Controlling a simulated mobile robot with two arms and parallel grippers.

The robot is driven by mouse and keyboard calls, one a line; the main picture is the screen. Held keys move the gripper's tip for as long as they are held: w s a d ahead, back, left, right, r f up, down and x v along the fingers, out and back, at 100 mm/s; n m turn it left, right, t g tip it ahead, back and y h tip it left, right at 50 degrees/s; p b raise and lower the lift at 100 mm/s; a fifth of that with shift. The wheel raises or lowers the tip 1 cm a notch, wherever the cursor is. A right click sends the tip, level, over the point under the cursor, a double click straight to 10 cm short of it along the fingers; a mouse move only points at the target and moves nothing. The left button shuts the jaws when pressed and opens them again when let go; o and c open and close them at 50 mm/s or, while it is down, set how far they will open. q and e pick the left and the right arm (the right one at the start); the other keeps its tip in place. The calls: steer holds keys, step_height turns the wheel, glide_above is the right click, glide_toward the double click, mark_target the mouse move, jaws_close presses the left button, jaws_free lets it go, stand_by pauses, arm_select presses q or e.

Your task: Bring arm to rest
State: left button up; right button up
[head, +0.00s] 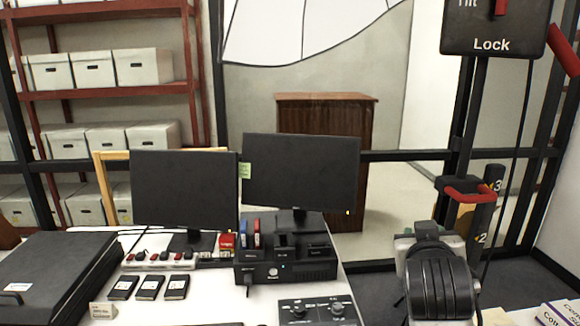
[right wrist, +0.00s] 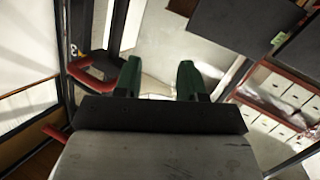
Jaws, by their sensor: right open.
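My right gripper (right wrist: 159,68) shows in the right wrist view. Its two green fingers stand well apart with nothing between them, so it is open and empty. Beyond the fingers are a pale wall and floor. My left gripper is in neither view.
Two black monitors (head: 184,190) (head: 301,172) stand on the white desk (head: 215,292), with a black case (head: 55,272) at left. A red-handled post (head: 470,192) and Lock panel (head: 494,28) are at right. Boxes (head: 142,66) fill red shelves. A brown cabinet (head: 345,115) stands behind.

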steer(key=s+f+n+g+y, duration=0.15)
steer(key=s+f, duration=0.25)
steer(key=f, duration=0.4)
steer(key=s+f+g+y, duration=0.15)
steer(key=s+f, duration=0.25)
steer(key=f, duration=0.4)
steer(key=s+f+n+g+y, duration=0.1)
steer(key=s+f+g, duration=0.25)
steer(key=f, duration=0.35)
steer(key=s+a+f+g+y, duration=0.1)
steer(key=s+f+g, duration=0.1)
steer(key=s+f, duration=0.5)
steer(key=s+a+f+g+y, duration=0.1)
steer(key=s+f+g, duration=0.25)
steer(key=s, duration=0.75)
steer(key=s+f+x, duration=0.1)
steer(key=s+x, duration=0.2)
steer(key=x, duration=1)
steer(key=s+d+x, duration=0.1)
steer(key=s+x, duration=0.1)
steer(key=x, duration=1)
steer(key=s+d+f+n+g, duration=0.1)
steer(key=s+d+f, duration=0.1)
steer(key=s+f, duration=1.4)
steer(key=shift+s+f, duration=0.3)
